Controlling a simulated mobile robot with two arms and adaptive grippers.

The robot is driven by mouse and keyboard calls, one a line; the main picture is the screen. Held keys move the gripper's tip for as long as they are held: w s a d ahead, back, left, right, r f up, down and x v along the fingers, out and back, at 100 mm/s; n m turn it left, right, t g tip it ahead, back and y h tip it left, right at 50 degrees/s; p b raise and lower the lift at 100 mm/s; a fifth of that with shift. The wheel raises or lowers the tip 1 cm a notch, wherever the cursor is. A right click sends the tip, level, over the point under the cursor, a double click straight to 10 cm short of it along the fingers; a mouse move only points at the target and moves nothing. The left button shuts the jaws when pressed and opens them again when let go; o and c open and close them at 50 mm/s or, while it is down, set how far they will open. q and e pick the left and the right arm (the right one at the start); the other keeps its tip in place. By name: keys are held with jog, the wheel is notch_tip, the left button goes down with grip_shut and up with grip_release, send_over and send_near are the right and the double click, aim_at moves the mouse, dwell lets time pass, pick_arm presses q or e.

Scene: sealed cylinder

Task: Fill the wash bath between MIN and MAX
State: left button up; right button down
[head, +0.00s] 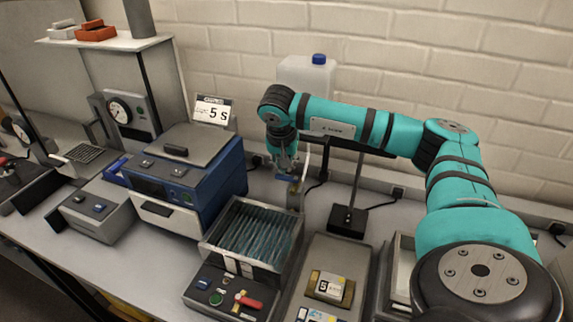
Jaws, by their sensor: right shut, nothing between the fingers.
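An open metal tank (292,250), which looks like the wash bath, stands at the front middle. Its inside shows blue-green with dark stripes; I cannot make out a liquid level or MIN and MAX marks. A white jug (302,77) with a blue cap (319,59) stands at the back against the wall, partly hidden by my right arm. My right gripper (290,170) points down behind the tank, shut and empty, close to a small pale upright part (295,196). I cannot tell whether it touches that part. My left gripper is out of view.
A panel with a green button and a red lever (248,302) sits before the tank. A black stand (348,220) is to the right.

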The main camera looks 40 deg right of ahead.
aim_at(280, 177)
jog(key=shift+f, duration=0.1)
jog(key=a+n+b, duration=0.1)
jog(key=n, duration=0.1)
jog(key=a+n+t+y+b, duration=0.1)
jog(key=n, duration=0.2)
jog(key=a+n+y+b, duration=0.1)
jog(key=n+b, duration=0.1)
jog(key=n, duration=0.1)
jog(key=shift+s+f, duration=0.1)
jog(key=shift+s, duration=0.25)
jog(key=shift+s+a+b, duration=0.3)
jog(key=shift+a+b, duration=0.05)
jog(key=shift+b, duration=0.35)
jog(key=shift+s+a+n+t+y+b, duration=0.2)
jog(key=shift+s+n+t+y+b, duration=0.15)
jog(key=shift+n, duration=0.35)
jog(key=shift+s+a+b, duration=0.2)
jog(key=shift+s+b, duration=0.15)
jog(key=shift+b, duration=0.2)
jog(key=shift+r, duration=0.2)
